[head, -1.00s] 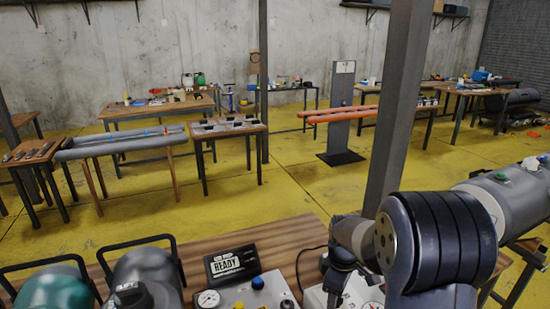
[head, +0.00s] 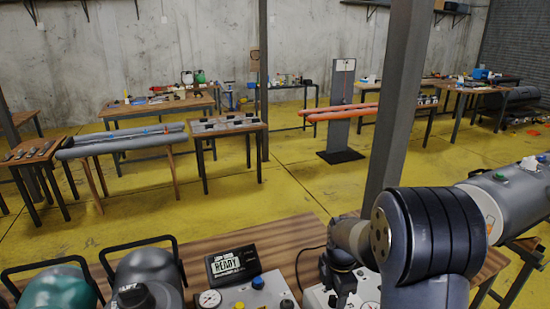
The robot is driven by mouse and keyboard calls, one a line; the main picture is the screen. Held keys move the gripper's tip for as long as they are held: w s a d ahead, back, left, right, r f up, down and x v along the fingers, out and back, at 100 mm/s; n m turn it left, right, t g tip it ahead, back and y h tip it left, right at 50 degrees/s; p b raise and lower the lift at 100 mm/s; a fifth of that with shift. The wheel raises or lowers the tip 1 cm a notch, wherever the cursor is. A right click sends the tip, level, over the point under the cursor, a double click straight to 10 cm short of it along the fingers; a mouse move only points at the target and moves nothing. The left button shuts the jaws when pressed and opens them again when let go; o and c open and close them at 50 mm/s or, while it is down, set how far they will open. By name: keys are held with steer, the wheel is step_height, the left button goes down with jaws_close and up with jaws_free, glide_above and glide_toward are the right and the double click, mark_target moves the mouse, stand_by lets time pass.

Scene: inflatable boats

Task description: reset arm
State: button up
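My arm (head: 430,235) shows at the lower right of the head view, with a thick black ringed joint and grey links. My gripper is not clearly visible; the arm's end is hidden or out of the picture. Nothing held can be seen.
A wooden bench (head: 285,233) is in front, with a READY sign (head: 232,262), a pressure gauge (head: 209,299), a green tank (head: 58,288) and a grey tank (head: 150,268). A grey tube (head: 500,200) lies at right behind my arm. A dark post (head: 395,100) stands behind it.

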steer(key=shift+n, duration=0.5)
